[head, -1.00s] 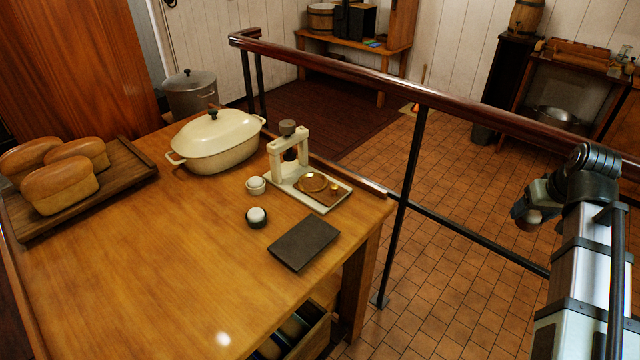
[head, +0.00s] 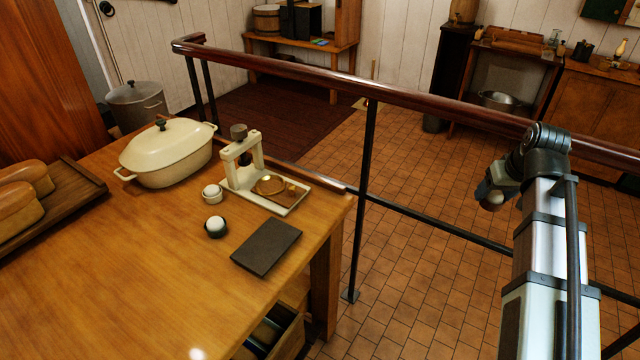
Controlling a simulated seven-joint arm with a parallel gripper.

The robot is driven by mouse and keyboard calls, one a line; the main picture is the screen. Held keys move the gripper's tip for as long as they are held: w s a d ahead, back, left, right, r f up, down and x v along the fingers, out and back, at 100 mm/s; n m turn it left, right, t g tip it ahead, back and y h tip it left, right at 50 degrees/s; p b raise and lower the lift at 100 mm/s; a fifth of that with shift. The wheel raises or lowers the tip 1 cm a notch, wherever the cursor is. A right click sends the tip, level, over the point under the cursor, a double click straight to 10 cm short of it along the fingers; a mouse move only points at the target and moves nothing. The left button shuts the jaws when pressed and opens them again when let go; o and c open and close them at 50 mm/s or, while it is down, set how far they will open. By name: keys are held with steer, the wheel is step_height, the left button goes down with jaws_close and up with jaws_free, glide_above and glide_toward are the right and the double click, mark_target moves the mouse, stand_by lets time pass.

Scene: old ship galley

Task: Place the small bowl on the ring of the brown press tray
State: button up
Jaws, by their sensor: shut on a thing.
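The press (head: 243,160) stands near the table's right edge, with a cream frame and a dark knob on top. Its brown tray (head: 292,203) has a pale rim and lies flat at the press's foot. A golden-brown ring (head: 270,186) shows on the tray. My gripper (head: 491,196) is at the right, beyond the rail and well apart from the table. It is shut on a small, pale brown, rounded thing (head: 492,203), apparently the small bowl. The fingers and most of the held thing are too small and dark to make out.
Two small round pots with white tops, one pale (head: 212,191) and one dark (head: 216,227), stand near the press. A dark flat slab (head: 266,248) lies in front. A cream casserole (head: 166,156) stands behind left. A rail (head: 400,97) runs between table and arm.

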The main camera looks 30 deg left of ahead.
steer(key=s+a+n+g+y, duration=0.1)
steer(key=s+a+n, duration=0.15)
steer(key=a, duration=1.05)
steer(key=s+a+n, duration=0.1)
steer(key=a+n, duration=0.2)
steer(key=a, duration=1.1)
steer(key=n+g, duration=0.6)
steer(key=n, duration=0.8)
glide_above(264, 186)
steer(key=w+d, duration=0.1)
steer(key=d, duration=0.1)
step_height(264, 186, down, 9)
steer(key=shift+a+f, duration=0.1)
steer(key=shift+a, duration=0.05)
steer(key=shift+f, duration=0.15)
steer(key=o, duration=1.1)
steer(key=v, duration=1.2)
steer(key=shift+s, duration=0.2)
